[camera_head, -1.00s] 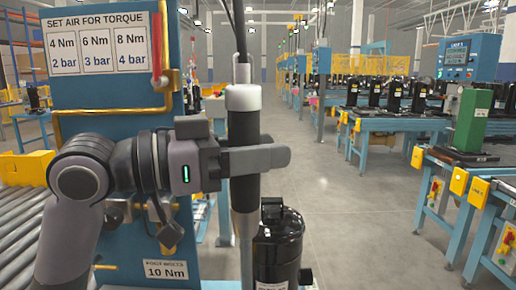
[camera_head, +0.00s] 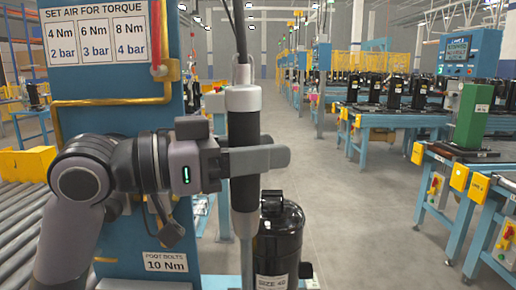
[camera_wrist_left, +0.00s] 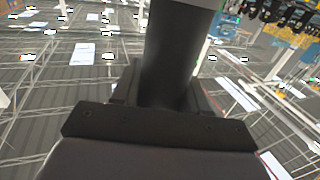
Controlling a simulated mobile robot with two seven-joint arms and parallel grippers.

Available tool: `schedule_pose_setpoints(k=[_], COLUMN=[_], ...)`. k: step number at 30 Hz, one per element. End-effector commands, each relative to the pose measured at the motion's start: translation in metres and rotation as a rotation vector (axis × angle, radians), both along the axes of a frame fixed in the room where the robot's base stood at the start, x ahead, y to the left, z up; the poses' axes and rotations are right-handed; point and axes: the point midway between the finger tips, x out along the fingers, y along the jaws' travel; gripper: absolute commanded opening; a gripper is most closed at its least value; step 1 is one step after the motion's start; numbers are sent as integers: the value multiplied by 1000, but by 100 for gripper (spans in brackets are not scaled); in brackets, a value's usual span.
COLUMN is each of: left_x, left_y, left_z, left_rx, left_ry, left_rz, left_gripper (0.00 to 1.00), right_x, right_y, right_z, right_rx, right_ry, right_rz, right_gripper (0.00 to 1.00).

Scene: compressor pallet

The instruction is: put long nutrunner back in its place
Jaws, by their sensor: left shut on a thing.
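The long nutrunner (camera_head: 243,110) hangs upright from a cable in the middle of the head view. It has a black body, a grey collar near its top and a thin grey shaft below. My left gripper (camera_head: 262,159) comes in from the left and is shut around the nutrunner's black body. In the left wrist view the dark nutrunner body (camera_wrist_left: 178,55) rises between the jaws. The nutrunner's lower tip is not clearly visible. My right gripper is in neither view.
A blue station panel (camera_head: 110,85) with torque signs and a yellow pipe (camera_head: 110,101) stands close behind my left arm. A black compressor (camera_head: 279,245) stands just right of the nutrunner's shaft. A roller conveyor (camera_head: 22,215) is at left. The floor (camera_head: 365,215) right of the compressor is clear.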

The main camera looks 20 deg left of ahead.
Motion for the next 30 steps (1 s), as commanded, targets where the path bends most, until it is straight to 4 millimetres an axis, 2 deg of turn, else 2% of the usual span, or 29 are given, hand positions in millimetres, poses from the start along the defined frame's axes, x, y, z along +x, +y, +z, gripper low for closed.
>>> schedule_pose_setpoints(k=[30], left_x=[0], left_y=[0], left_z=[-15], left_rx=[-3], left_ry=[-6], left_rz=[0], left_gripper=[0], right_x=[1], right_y=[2], right_z=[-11], right_rx=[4], right_ry=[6], right_rz=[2], right_gripper=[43])
